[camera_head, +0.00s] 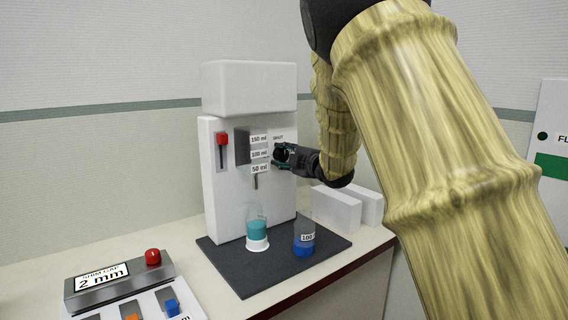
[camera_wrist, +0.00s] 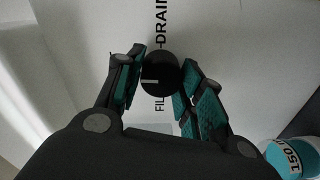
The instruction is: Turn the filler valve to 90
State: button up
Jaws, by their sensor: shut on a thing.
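The white filler machine (camera_head: 221,200) stands on the counter, with labels 150 ml, 100 ml, 50 ml and SHUT on its front. The filler valve is a round black knob (camera_wrist: 160,73) with a short white mark pointing left in the wrist view. Lettering FIL and DRAIN runs beside it, partly covered. My gripper (camera_wrist: 161,72) has its teal-padded fingers on both sides of the knob and is shut on it. In the head view my gripper (camera_head: 282,155) is at the machine's front, hiding the knob.
A flask with teal liquid (camera_head: 257,230) and a blue-based flask (camera_head: 304,242) stand on the dark mat (camera_head: 262,278). A red lever (camera_head: 222,139) is on the machine's left. White blocks (camera_head: 337,208) stand right. A button panel (camera_head: 125,288) is front left.

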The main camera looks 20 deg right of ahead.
jog(key=shift+f+n, duration=0.1)
jog(key=shift+n, duration=0.2)
jog(key=o, duration=1)
jog(key=shift+s, duration=0.15)
jog(key=v, duration=1.1)
jog(key=shift+s+d, duration=0.2)
jog(key=shift+s, duration=0.2)
